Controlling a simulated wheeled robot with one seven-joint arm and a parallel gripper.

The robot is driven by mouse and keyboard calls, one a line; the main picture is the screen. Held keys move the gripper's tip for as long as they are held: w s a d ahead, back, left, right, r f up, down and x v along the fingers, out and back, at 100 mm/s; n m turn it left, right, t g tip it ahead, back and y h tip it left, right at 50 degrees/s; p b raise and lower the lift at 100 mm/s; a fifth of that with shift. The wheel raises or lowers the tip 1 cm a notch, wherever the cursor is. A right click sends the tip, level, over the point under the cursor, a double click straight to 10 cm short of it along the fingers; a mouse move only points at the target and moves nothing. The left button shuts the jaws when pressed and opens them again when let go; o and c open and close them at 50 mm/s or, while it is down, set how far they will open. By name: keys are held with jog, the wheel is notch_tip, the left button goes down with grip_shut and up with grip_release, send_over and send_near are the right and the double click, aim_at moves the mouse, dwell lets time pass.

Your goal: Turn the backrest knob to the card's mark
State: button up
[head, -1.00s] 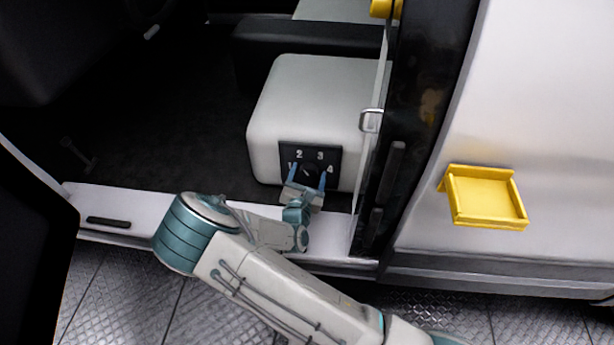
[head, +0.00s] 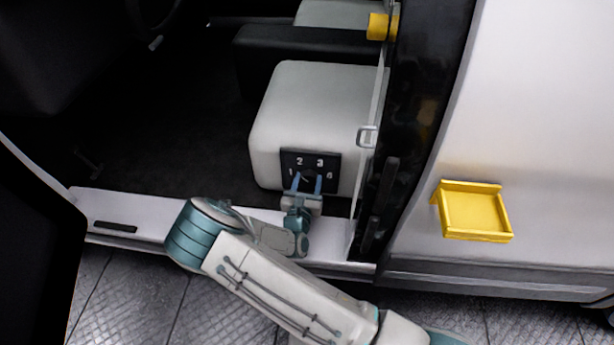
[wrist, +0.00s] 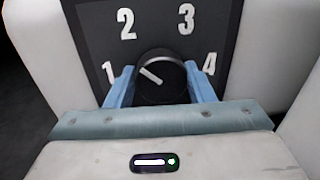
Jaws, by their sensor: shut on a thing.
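The backrest knob (wrist: 160,77) is a round black dial with a white pointer line on a dark plate (wrist: 88,30) marked 1, 2, 3 and 4. In the wrist view the pointer aims up and left, between 1 and 2 and closer to 1. The plate (head: 289,156) is on the front of the pale seat base (head: 312,105) in the head view. My gripper (wrist: 160,90) has its blue fingers shut on the knob, one on each side. In the head view my gripper (head: 307,182) partly covers the knob and plate. No card can be made out.
The white door sill (head: 150,212) runs below the seat, under my arm. A dark pillar (head: 425,100) with a belt buckle (head: 367,136) beside it stands right of the seat. A yellow tray (head: 474,212) sticks out from the white side panel (head: 545,130). The dark cab floor at left is open.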

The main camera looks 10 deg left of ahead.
jog(key=n+p, duration=0.3)
jog(key=n, duration=0.1)
jog(key=shift+r+n, duration=0.1)
jog(key=shift+n, duration=0.3)
jog(key=shift+f+n+t+y+p, duration=0.2)
jog(key=shift+n+t+y+p, duration=0.15)
jog(key=shift+n+p, duration=1.25)
jog(key=shift+n+b, duration=0.4)
jog(key=shift+n, duration=0.2)
jog(key=o, duration=1)
jog(key=shift+c, duration=0.2)
jog(key=shift+s+f+p, duration=0.15)
jog(key=shift+s+p, duration=0.2)
jog(key=shift+s, duration=1.55)
jog(key=shift+s+f+p, duration=0.1)
jog(key=shift+s+p, duration=0.25)
jog(key=shift+s, duration=1.55)
